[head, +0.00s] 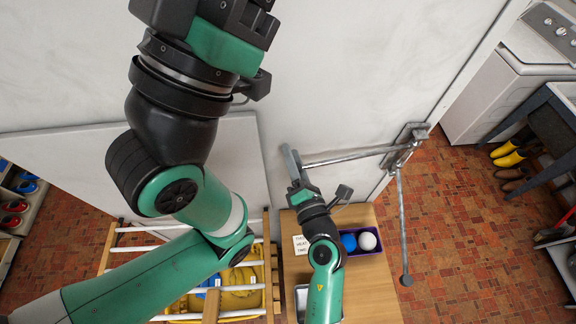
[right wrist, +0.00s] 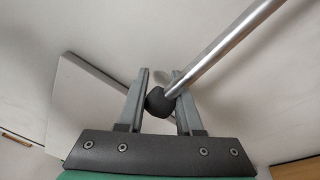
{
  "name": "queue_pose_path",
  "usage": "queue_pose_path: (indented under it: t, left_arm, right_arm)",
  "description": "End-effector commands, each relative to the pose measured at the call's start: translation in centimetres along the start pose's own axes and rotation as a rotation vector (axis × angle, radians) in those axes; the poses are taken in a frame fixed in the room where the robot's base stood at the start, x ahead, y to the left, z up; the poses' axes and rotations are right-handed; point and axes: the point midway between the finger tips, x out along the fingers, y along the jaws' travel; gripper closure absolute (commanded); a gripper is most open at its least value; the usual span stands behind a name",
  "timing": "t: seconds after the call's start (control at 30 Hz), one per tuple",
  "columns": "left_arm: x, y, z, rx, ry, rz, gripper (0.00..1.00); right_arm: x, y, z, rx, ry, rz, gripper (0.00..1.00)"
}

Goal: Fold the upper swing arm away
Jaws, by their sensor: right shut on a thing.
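The upper swing arm (head: 350,156) is a grey metal bar running left from a wall bracket (head: 408,140), roughly along the pale wall. My right gripper (head: 292,164) is shut on its free end. In the right wrist view the jaws (right wrist: 163,95) close around the dark knob (right wrist: 157,102) at the tip of the bar (right wrist: 225,48). A second swing arm (head: 402,220) hangs from the same bracket toward the bottom of the picture, ending in a dark knob. The left arm's wrist rises at the top; its fingertips are outside the view.
A wooden table (head: 374,291) stands below my right arm, with a purple tray (head: 369,225) holding a blue and a white ball, and a small sign (head: 301,244). A rack with white bars (head: 140,249) is at left. A white appliance (head: 478,100) stands at right.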

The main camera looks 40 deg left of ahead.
Motion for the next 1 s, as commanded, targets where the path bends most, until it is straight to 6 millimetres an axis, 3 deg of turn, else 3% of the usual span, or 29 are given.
queue_pose_path:
  t: [0.5,0.53,0.67,1.0]
  left_arm:
    - [-0.05,0.00,0.04,0.000,0.000,0.000,0.50]
    - [-0.05,0.00,0.04,0.000,0.000,0.000,0.50]
    - [-0.05,0.00,0.04,0.000,0.000,0.000,0.50]
    - [0.24,0.00,-0.22,0.000,0.000,0.000,0.50]
  right_arm:
    - [0.03,-1.08,0.90,-0.002,-0.020,-0.020,1.00]
    - [0.03,-1.08,0.90,-0.002,-0.020,-0.020,0.61]
    - [0.05,-0.98,0.87,-0.001,-0.019,-0.018,0.37]
    - [-0.34,-0.62,0.81,-0.001,-0.015,-0.013,0.36]
